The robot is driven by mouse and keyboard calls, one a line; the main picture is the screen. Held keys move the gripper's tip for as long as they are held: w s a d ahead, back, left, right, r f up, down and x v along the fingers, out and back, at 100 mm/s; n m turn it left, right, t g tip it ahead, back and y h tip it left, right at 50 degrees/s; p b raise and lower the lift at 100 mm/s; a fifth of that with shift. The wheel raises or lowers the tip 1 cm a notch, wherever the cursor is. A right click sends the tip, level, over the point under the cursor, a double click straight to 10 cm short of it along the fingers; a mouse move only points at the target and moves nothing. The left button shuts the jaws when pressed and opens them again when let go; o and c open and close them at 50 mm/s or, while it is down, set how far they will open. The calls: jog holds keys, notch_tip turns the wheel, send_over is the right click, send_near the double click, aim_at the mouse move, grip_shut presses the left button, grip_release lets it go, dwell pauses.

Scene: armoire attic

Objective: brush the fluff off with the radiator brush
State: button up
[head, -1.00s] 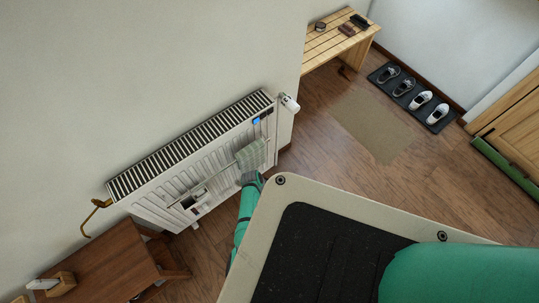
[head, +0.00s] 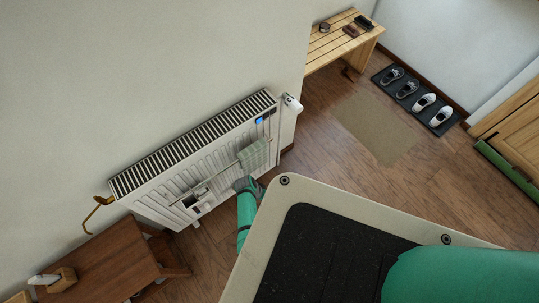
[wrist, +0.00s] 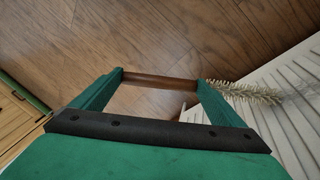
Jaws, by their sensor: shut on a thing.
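My gripper (wrist: 160,79) is shut on the brown wooden handle of the radiator brush (wrist: 245,92). The brush's pale bristly head sticks out to the right of the fingers in the wrist view, against the white ribbed radiator (wrist: 285,95); I cannot tell whether it touches. In the head view the radiator (head: 155,208) hangs on the wall, and my gripper (head: 250,186) is by its lower front, below a greenish cloth (head: 255,154) on its rail. The brush cannot be made out there. No fluff can be made out in either view.
A brass-coloured hook-like piece (head: 97,212) is at the radiator's left end, and a white valve (head: 293,103) at its right. A brown table (head: 95,262) stands lower left. A slatted bench (head: 340,45), a shoe mat (head: 447,124) and a beige rug (head: 385,128) are farther right.

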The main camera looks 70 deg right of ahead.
jog(key=shift+w+a, duration=0.65)
jog(key=shift+a, duration=0.15)
jog(key=shift+w+a, duration=0.6)
jog(key=shift+a, duration=0.2)
jog(key=shift+w+a+r, duration=0.8)
jog(key=shift+a, duration=0.9)
jog(key=s+d, duration=0.6)
jog(key=d, duration=0.4)
jog(key=shift+d, duration=0.2)
jog(key=shift+w+a, duration=0.6)
jog(key=shift+a, duration=0.35)
jog(key=shift+w+a, duration=0.55)
jog(key=shift+a, duration=0.35)
jog(key=w+a, duration=0.4)
jog(key=a, duration=0.2)
jog(key=shift+a, duration=0.3)
